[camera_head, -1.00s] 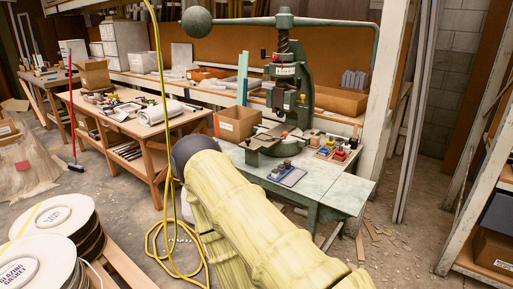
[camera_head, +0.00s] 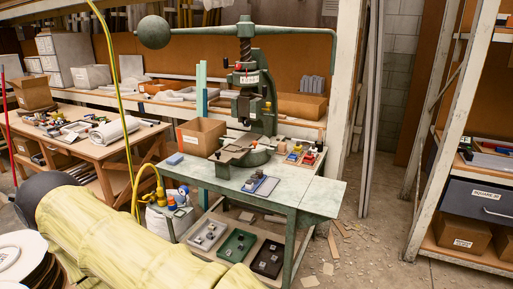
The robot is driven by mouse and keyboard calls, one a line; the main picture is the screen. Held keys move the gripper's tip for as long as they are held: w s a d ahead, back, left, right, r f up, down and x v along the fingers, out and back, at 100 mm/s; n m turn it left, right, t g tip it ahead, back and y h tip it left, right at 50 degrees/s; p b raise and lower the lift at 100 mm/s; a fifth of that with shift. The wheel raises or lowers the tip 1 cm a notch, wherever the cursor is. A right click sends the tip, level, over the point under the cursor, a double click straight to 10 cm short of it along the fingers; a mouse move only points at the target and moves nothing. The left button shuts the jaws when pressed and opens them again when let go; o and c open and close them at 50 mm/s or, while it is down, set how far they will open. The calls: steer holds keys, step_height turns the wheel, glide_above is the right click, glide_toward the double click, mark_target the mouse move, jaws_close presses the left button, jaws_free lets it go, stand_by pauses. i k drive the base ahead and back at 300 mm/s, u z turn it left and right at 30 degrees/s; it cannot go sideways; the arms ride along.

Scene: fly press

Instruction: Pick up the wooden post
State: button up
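I cannot single out a loose wooden post with certainty. Small parts stand on the green bench (camera_head: 290,190) right of the fly press (camera_head: 247,85), too small to tell apart. A tall whitish upright (camera_head: 343,90) stands behind the bench's right side and looks like part of the shelving frame. My gripper is not in view. A pale yellow, ribbed limb with a dark rounded end, which looks like my arm, crosses the lower left and hides the floor there.
A cardboard box (camera_head: 201,136) and a blue-based fixture (camera_head: 261,186) sit on the bench. Trays (camera_head: 237,245) rest on its lower shelf. A yellow hose (camera_head: 112,60) hangs at left. A wooden table (camera_head: 92,150) stands behind. Floor at right (camera_head: 375,235) is open, with scattered chips.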

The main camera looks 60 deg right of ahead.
mark_target(282, 146)
steer(key=z, duration=0.15)
steer(key=i, duration=1.4)
steer(key=z, duration=1.35)
steer(key=i, duration=0.8)
steer(key=z, duration=0.9)
